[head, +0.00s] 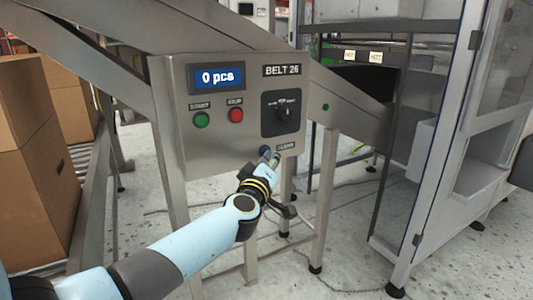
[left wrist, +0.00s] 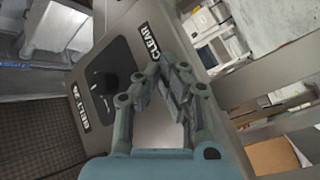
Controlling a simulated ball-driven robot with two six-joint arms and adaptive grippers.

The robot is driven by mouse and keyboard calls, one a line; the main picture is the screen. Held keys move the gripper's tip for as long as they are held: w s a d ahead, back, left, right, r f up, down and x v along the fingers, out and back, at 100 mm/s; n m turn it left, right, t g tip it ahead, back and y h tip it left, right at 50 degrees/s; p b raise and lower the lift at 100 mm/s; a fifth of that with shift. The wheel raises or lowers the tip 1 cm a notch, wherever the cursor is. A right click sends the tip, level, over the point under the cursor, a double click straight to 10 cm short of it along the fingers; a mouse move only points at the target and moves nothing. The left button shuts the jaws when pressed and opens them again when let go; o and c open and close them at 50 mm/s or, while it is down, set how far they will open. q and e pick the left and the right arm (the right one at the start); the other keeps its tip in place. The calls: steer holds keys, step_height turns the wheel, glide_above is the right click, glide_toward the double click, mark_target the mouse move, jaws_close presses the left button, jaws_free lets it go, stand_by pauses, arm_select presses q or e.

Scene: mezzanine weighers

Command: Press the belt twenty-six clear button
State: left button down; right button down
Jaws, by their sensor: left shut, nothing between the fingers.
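The belt 26 control box (head: 245,100) is a grey metal panel. Its blue clear button (head: 265,150) sits low on the face, left of the CLEAR label (head: 286,146). My left gripper (head: 270,158) is shut and empty, its fingertips at the button's lower right edge in the head view. I cannot tell whether they touch it. In the left wrist view the shut fingers (left wrist: 170,68) point at the panel near the CLEAR label (left wrist: 147,41), and the button is hidden. My right gripper is not in view.
The panel also bears a "0 pcs" display (head: 217,77), a green start button (head: 201,120), a red stop button (head: 236,115) and a rotary switch (head: 282,113). Cardboard boxes (head: 40,130) stand at left, a framed cabinet (head: 440,160) at right. Floor below is open.

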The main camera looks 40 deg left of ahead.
arm_select(q)
steer(key=shift+s+d+p, duration=0.3)
steer(key=shift+s+d, duration=0.05)
steer(key=shift+d, duration=0.4)
steer(key=shift+d, duration=0.1)
steer(key=d, duration=0.1)
steer(key=s+d, duration=0.1)
steer(key=d, duration=0.1)
steer(key=s+d+p, duration=0.1)
steer(key=shift+d, duration=0.2)
stand_by(0.7)
